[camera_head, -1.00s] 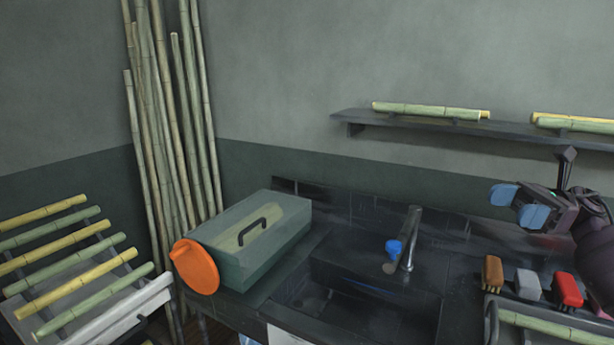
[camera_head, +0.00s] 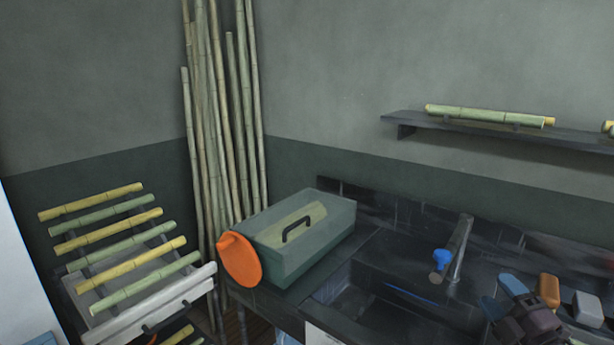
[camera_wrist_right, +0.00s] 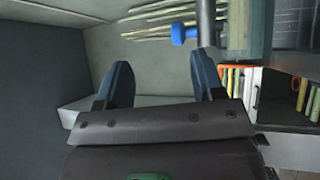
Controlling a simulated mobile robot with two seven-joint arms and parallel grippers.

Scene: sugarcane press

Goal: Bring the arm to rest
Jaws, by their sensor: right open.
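My right gripper (camera_head: 502,296) shows at the lower right in the head view, with blue fingers and a dark body, in front of the black counter by the sink. It also shows in the right wrist view (camera_wrist_right: 160,82), where its two fingers stand wide apart with nothing between them. The gripper is open and empty. My left gripper does not show.
A green toolbox (camera_head: 302,240) with an orange disc (camera_head: 239,259) sits left of the tap (camera_head: 460,248). A cane rack (camera_head: 150,298) stands left; a wall shelf (camera_head: 470,130) holds cane.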

